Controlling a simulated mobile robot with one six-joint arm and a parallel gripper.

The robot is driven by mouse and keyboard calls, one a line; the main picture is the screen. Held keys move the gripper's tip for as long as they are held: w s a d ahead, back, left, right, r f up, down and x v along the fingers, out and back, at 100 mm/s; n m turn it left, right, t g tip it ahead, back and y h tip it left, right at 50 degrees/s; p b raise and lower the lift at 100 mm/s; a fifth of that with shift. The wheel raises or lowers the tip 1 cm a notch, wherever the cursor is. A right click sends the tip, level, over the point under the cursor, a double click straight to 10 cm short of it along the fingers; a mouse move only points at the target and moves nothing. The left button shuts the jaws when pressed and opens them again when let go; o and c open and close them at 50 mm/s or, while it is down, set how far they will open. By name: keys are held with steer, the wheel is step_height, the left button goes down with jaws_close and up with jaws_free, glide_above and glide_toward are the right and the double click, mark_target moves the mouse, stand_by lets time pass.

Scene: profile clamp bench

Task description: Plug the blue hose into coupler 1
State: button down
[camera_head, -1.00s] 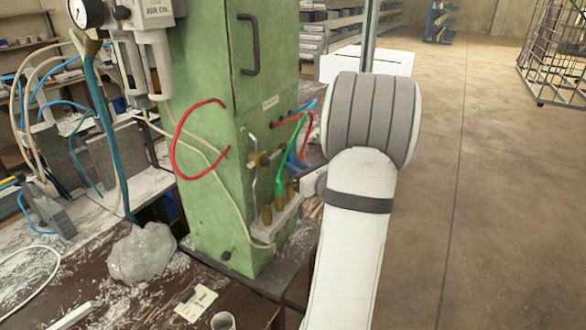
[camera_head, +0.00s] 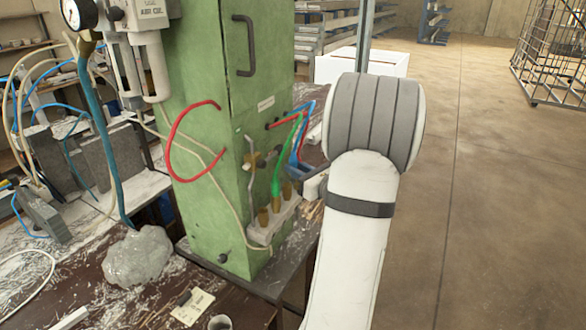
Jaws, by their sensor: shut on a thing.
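The blue hose (camera_head: 298,150) comes out of the right side of the green cabinet and hangs down to my gripper (camera_head: 303,172). My gripper is small, partly hidden behind my own arm, and appears shut on the hose's lower end. The coupler block (camera_head: 272,228) stands at the cabinet's foot, with brass couplers (camera_head: 263,217) in a row. The green hose (camera_head: 277,180) runs down into the middle coupler. The blue hose's end is up and to the right of the row, and its tip is not clear. I cannot read which coupler is number 1.
A red hose (camera_head: 283,122) runs close beside the blue one. A bent metal pipe with a brass fitting (camera_head: 250,160) stands left of the green hose. The green cabinet (camera_head: 215,130) is a wall behind the couplers. A grey lump (camera_head: 138,255) lies on the bench. Open floor is right.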

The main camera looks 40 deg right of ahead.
steer(key=shift+s+d, duration=0.35)
steer(key=shift+s, duration=0.55)
steer(key=shift+s+d, duration=0.4)
steer(key=shift+s, duration=0.45)
steer(key=shift+s+d, duration=0.35)
steer(key=shift+s, duration=0.55)
steer(key=shift+a, duration=0.15)
steer(key=s+a+b, duration=0.4)
steer(key=a, duration=0.7)
steer(key=shift+s+a+b, duration=0.15)
steer(key=shift+s+b, duration=0.15)
steer(key=shift+s, duration=0.1)
steer(key=shift+w, duration=0.15)
steer(key=shift+w+a+b, duration=0.3)
steer(key=shift+w+a, duration=0.2)
steer(key=shift+w, duration=0.65)
steer(key=shift+w+a+b, duration=0.3)
steer(key=shift+w+a, duration=0.15)
steer(key=shift+w, duration=0.7)
steer(key=shift+w+a+b, duration=0.3)
steer(key=shift+w+a, duration=0.2)
steer(key=shift+w, duration=0.65)
steer(key=shift+f+b, duration=0.2)
steer(key=shift+b, duration=0.45)
